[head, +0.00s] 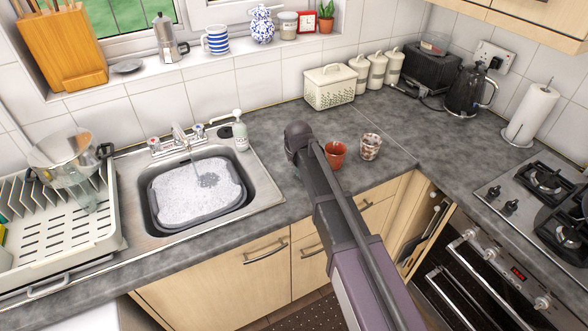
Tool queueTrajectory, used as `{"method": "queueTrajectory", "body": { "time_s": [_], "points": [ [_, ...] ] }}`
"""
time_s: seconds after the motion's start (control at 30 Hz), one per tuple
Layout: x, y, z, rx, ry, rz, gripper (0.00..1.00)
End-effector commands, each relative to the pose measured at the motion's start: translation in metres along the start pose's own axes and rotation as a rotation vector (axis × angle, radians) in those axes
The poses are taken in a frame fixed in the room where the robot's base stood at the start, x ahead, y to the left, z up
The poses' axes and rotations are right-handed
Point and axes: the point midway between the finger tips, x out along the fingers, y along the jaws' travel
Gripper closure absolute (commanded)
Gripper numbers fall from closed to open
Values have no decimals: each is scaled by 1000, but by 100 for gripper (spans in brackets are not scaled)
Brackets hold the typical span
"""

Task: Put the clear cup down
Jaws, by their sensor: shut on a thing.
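My arm (335,200) reaches up from the lower right over the counter, and its dark far joint (298,137) is above the counter just right of the sink. My gripper's fingers do not show; the arm appears to hide them. I cannot make out a clear cup at the arm's end. A clear, glass-like vessel (86,197) stands in the dish rack at the left, in front of a pot, apart from my arm. I cannot tell whether it is the clear cup.
A red-brown cup (335,156) and a patterned cup (370,147) stand right of my arm. The sink (261,194) holds a soapy basin (160,205). The white dish rack (48,243) is on the left, the hob (508,182) on the right. Grey counter (408,155) is clear beyond the cups.

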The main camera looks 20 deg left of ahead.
Motion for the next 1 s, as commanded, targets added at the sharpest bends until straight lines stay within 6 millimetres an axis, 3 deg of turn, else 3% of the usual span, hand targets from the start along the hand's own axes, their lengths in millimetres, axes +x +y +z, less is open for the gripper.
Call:
{"method": "queueTrajectory", "body": {
  "time_s": [0.2,0.77,0.8,0.9,1.0],
  "points": [
    [17,-1,7,0,0,0,100],
    [21,-2,9,-1,0,0,100],
    [20,-2,8,0,0,0,82],
    [20,-2,8,0,0,0,56],
    [20,-2,8,-1,0,0,56]
  ]
}}
